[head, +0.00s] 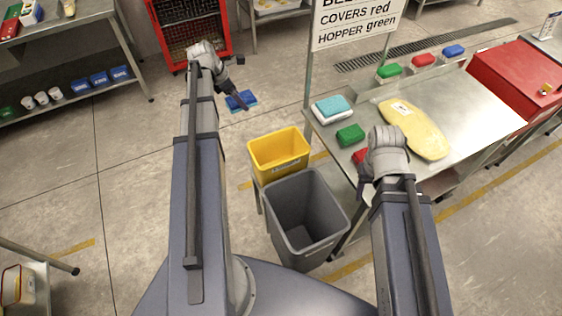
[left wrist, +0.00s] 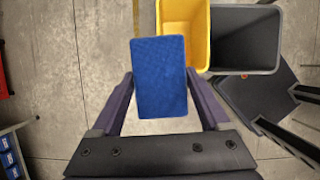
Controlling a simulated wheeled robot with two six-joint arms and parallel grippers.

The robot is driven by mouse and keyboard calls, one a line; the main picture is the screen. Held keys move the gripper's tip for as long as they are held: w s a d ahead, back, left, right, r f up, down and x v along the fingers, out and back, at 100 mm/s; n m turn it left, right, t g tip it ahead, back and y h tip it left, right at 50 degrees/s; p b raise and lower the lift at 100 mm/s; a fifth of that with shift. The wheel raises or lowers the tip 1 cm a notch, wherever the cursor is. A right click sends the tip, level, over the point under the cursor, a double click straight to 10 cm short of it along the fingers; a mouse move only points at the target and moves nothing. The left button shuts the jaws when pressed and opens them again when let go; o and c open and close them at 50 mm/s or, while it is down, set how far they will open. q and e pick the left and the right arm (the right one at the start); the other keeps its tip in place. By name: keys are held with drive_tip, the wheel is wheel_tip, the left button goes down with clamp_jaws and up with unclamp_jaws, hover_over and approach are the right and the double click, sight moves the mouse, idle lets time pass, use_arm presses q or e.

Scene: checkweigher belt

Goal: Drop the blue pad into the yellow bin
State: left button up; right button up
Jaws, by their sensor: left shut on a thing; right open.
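The blue pad (head: 241,100) is held by my left gripper (head: 238,98), up in the air behind and a little left of the yellow bin. In the left wrist view the blue pad (left wrist: 160,77) sits between the two fingers of my left gripper (left wrist: 160,98). The yellow bin (head: 278,152) stands open at the top, left of the table; the part of it seen in the left wrist view (left wrist: 199,50) lies just beyond the pad, to the right. My right gripper (head: 366,178) is over the table's near left edge, by a red block; its fingers are mostly hidden.
A grey bin (head: 302,216) stands right beside the yellow bin. The steel table (head: 455,112) holds a light-blue-topped pad (head: 332,108), a green block (head: 350,134), a red block (head: 360,156) and a large yellow bag (head: 414,128). A sign (head: 356,22) stands behind. Floor left of the bins is clear.

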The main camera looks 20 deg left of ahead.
use_arm(q)
drive_tip(key=w+d+f+b, duration=0.1)
drive_tip(key=d+f+b, duration=0.5)
drive_tip(key=f+b, duration=0.2)
drive_tip(key=w+d+f+b, duration=0.1)
drive_tip(key=d+f+b, duration=0.5)
drive_tip(key=f+b, duration=0.3)
drive_tip(key=shift+f+m, duration=0.3)
drive_tip(key=shift+m, duration=0.1)
drive_tip(key=shift+f, duration=0.15)
wheel_tip(320, 180, down, 6)
drive_tip(key=b, duration=0.6)
drive_tip(key=shift+r, duration=0.2)
drive_tip(key=o, duration=1)
drive_tip(key=shift+o, duration=0.2)
